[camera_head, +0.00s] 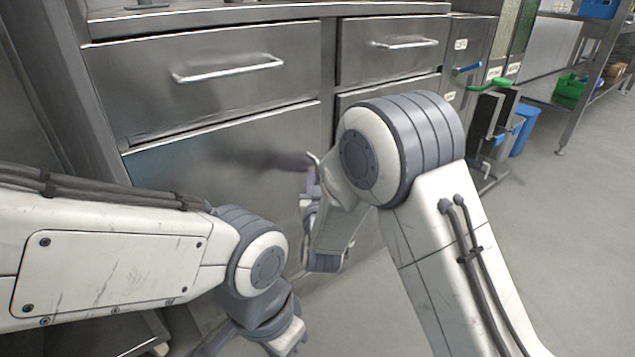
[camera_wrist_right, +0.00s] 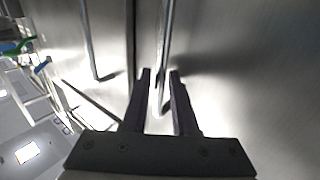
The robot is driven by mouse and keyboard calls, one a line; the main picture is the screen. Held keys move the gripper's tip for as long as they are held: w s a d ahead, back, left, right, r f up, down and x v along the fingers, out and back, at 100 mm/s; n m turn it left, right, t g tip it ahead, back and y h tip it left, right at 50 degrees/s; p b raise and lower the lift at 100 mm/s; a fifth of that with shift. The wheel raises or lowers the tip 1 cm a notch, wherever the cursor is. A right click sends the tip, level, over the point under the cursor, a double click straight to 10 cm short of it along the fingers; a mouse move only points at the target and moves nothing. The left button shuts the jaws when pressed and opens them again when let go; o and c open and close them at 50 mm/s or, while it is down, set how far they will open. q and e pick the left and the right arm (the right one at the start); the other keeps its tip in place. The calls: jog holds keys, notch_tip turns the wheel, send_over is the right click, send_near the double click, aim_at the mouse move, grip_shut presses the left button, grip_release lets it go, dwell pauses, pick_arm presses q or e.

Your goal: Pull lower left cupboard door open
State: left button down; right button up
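The lower left cupboard door (camera_head: 210,165) is a plain steel panel below the left drawer, and it looks closed. Its upright bar handle (camera_head: 313,168) is near its right edge, partly hidden by my right arm. My right gripper (camera_head: 308,190) is at this handle. In the right wrist view, the fingers of my right gripper (camera_wrist_right: 160,80) are apart, with the door handle (camera_wrist_right: 166,45) between them and gaps showing at the sides. My left gripper (camera_head: 228,342) hangs low in front of the cupboard, cut by the bottom edge; its fingers are not clear.
The left drawer (camera_head: 225,95) and right drawer (camera_head: 390,55) above are shut. In the right wrist view, a second upright handle (camera_wrist_right: 88,40) stands beyond the door seam. A blue bin (camera_head: 524,130) and a shelf rack stand at right. The floor (camera_head: 570,240) at right is clear.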

grip_shut()
dwell(1.4)
